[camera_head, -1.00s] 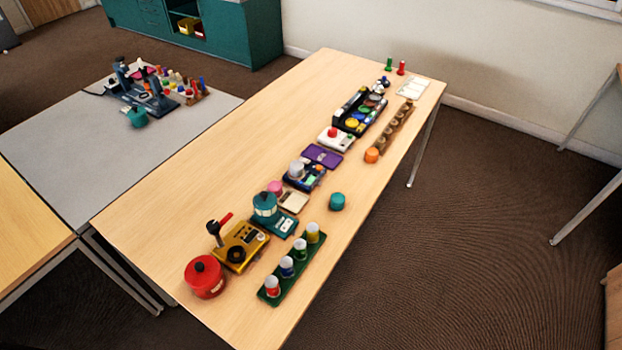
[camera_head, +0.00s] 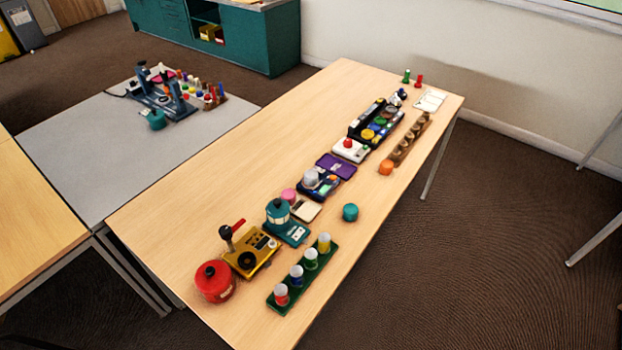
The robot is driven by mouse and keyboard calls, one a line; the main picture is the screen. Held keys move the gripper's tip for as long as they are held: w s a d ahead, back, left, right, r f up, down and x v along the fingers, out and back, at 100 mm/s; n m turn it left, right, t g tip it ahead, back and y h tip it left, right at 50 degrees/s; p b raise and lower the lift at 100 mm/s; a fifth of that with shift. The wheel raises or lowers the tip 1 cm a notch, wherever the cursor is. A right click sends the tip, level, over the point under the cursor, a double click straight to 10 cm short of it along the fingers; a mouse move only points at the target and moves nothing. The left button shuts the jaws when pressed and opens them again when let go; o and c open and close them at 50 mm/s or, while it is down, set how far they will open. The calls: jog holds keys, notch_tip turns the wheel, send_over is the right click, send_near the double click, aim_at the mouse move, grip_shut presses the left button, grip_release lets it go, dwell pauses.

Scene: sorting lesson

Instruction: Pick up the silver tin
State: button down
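A silver-grey round tin (camera_head: 311,178) appears to sit on top of a small dark blue device (camera_head: 325,189) near the middle of the long wooden table (camera_head: 185,205). It looks upright, and its underside is hidden by the device. My gripper is not in view, so nothing shows of what it holds.
Near the tin are a purple pad (camera_head: 336,166), a pink tin (camera_head: 289,195), a teal tin (camera_head: 350,212) and a teal device (camera_head: 289,231). A red tin (camera_head: 214,282) and a green rack (camera_head: 275,300) stand at the near end. The table's left side is clear.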

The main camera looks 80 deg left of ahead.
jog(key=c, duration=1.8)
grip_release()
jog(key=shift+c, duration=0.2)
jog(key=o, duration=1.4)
